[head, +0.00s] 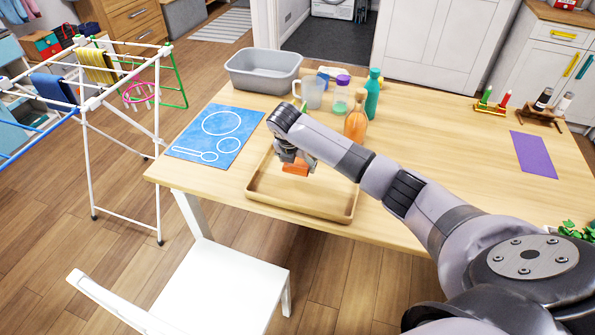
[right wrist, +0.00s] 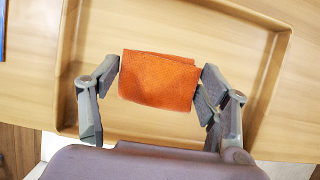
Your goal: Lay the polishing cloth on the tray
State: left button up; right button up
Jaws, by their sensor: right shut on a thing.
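The polishing cloth is a folded orange cloth (right wrist: 160,80), held between the two fingers of my right gripper (right wrist: 161,85) in the right wrist view. It also shows in the head view (head: 295,168), below my right gripper (head: 297,160). The tray (head: 290,206) is a shallow wooden one near the front edge of the table, and its rim shows around the cloth in the right wrist view (right wrist: 67,60). The cloth is over the tray's inside; I cannot tell whether it touches the bottom. My right arm hides part of the tray. My left gripper is not in view.
A blue mat (head: 215,140) with white outlines lies left of the tray. Behind stand a grey basin (head: 263,72), a clear jug (head: 313,93), an orange bottle (head: 356,122) and a teal bottle (head: 373,95). A purple mat (head: 534,155) lies at right. A white chair (head: 215,285) stands in front.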

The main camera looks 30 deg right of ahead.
aim_at(297, 180)
jog(key=shift+f, duration=2.35)
jog(key=shift+f, duration=0.1)
jog(key=o, duration=1.4)
jog(key=shift+o, duration=0.2)
jog(key=v, duration=1.2)
